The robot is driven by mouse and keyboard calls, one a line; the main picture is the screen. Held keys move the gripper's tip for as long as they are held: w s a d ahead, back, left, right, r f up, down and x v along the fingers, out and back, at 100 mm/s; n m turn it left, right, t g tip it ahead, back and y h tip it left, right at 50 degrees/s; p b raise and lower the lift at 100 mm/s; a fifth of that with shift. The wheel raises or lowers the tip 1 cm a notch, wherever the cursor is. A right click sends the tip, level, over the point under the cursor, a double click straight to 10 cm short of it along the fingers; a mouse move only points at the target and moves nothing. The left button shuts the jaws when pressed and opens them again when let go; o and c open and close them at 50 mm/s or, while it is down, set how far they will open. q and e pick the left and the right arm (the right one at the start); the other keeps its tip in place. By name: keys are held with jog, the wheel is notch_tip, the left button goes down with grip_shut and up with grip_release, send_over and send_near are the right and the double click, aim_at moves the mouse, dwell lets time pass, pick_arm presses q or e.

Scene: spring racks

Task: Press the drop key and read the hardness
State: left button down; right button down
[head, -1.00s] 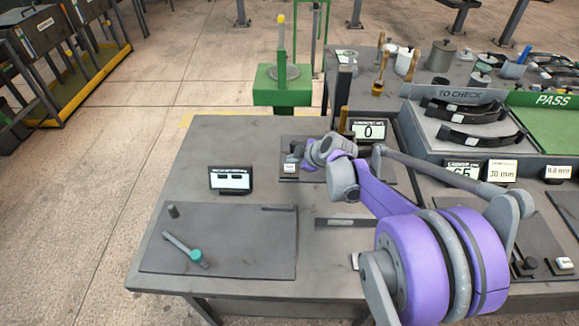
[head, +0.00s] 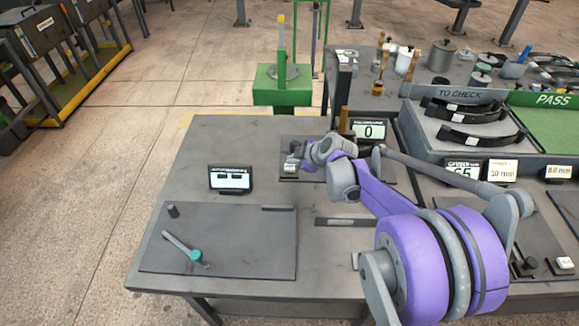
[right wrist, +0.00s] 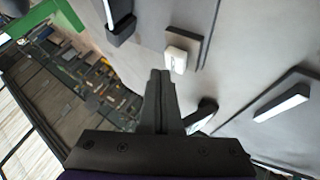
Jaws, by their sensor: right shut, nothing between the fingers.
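The hardness tester's display (head: 368,131) stands at the back of the table and reads 0. A small white key (head: 289,169), which looks like the drop key, sits on the dark plate before it. My right gripper (head: 295,155) is by this key, largely hidden behind my own wrist in the head view. In the right wrist view my shut, empty fingers (right wrist: 160,76) point toward a white key (right wrist: 176,59), just past their tips. Whether they touch it I cannot tell. My left gripper is not in view.
Another small display (head: 231,178) stands at left. A dark mat (head: 225,258) holds a turquoise-ended tool (head: 183,249). A grey tray marked TO CHECK (head: 440,146) holds dark springs, beside a green PASS area (head: 553,128). The table's left part is mostly clear.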

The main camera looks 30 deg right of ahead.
aim_at(293, 168)
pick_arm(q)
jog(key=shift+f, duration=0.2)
pick_arm(e)
jog(key=shift+f, duration=0.3)
pick_arm(q)
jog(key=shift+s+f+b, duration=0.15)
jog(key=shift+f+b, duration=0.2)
jog(key=shift+b, duration=0.05)
pick_arm(e)
jog(key=shift+f, duration=0.5)
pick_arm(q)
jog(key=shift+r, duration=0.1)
pick_arm(e)
jog(key=shift+r, duration=0.1)
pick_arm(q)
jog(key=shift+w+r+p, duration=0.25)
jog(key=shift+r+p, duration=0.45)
pick_arm(e)
jog(key=shift+r, duration=0.8)
